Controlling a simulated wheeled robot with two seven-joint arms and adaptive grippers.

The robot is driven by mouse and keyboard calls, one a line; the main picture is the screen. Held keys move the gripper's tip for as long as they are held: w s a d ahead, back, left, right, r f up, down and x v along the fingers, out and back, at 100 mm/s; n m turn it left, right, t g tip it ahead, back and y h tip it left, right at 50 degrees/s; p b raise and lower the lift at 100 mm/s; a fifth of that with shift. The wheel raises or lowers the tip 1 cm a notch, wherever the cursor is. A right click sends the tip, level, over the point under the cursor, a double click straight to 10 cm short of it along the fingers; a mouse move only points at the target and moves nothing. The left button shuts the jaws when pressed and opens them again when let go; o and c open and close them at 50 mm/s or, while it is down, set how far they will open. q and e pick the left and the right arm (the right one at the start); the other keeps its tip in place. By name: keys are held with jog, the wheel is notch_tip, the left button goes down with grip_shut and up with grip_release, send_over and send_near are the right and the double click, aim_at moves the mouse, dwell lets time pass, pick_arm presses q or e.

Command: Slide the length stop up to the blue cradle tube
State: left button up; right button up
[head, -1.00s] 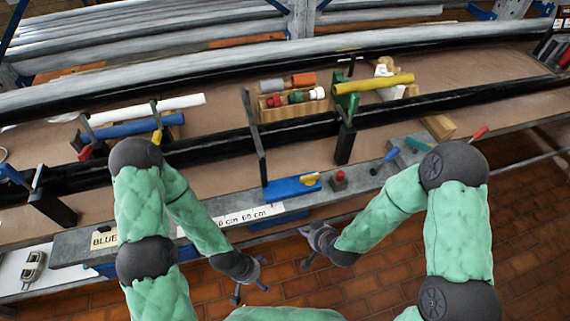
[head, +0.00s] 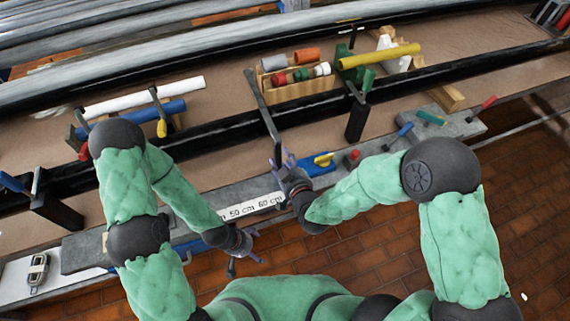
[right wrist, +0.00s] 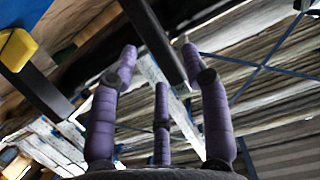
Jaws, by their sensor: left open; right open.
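The length stop is a blue block (head: 318,167) with a yellow lever (head: 323,159) on the bench's front rail. A tall dark bar (head: 262,105) rises just left of it. My right gripper (head: 284,160) is open at the block's left end, by the foot of the bar; contact cannot be told. The blue cradle tube (head: 150,115) lies at left beside a white tube (head: 130,100). My left gripper (head: 245,258) is open and empty below the rail's front edge.
A scale strip (head: 250,207) runs along the rail. A wooden box (head: 300,92) of small coloured parts and a yellow tube (head: 380,56) on a green support stand behind. A red button (head: 352,157) is right of the stop. A black post (head: 357,120) stands nearby.

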aim_at(279, 153)
jog(key=shift+w+a+f, duration=0.2)
jog(key=shift+w+f, duration=0.1)
jog(key=shift+w, duration=0.35)
jog(key=shift+w+a+b, duration=0.1)
jog(key=shift+w+b, duration=0.15)
jog(key=shift+b, duration=0.1)
jog(key=shift+x, duration=1)
jog(key=shift+b+x, duration=0.5)
jog(key=shift+x, duration=0.4)
jog(key=c, duration=0.9)
